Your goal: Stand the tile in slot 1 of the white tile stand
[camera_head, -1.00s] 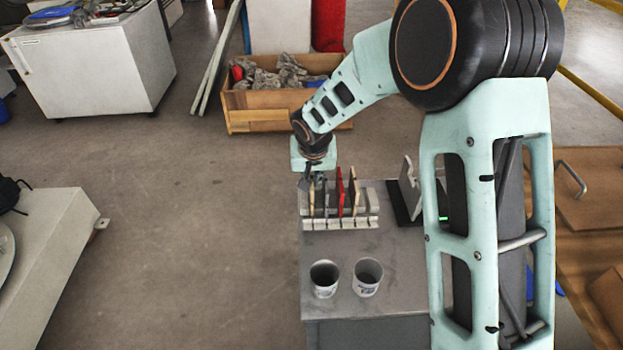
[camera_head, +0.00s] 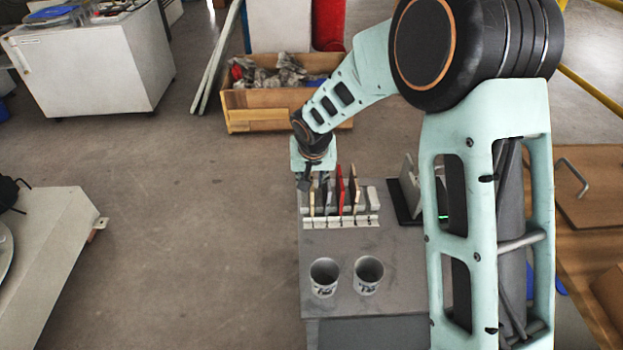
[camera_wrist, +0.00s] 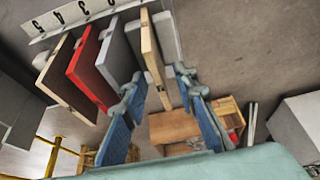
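The white tile stand (camera_head: 341,222) is on the grey table, with several tiles upright in it. A thin beige tile (camera_head: 311,200) stands at its left end in the head view. In the wrist view this beige tile (camera_wrist: 151,46) is at the low-number end of the stand; its own slot number is out of sight. My gripper (camera_head: 314,183) is just above that end. In the wrist view my gripper (camera_wrist: 159,75) is open, its fingertips apart on either side of the beige tile's near edge. Whether they touch it is unclear.
A red tile (camera_wrist: 92,68), a grey tile (camera_wrist: 117,52) and a brown-edged tile (camera_wrist: 66,78) stand close by. Two cups (camera_head: 324,277) (camera_head: 368,274) are at the table's front. A dark-based holder (camera_head: 405,205) is right of the stand. Floor left of the table is clear.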

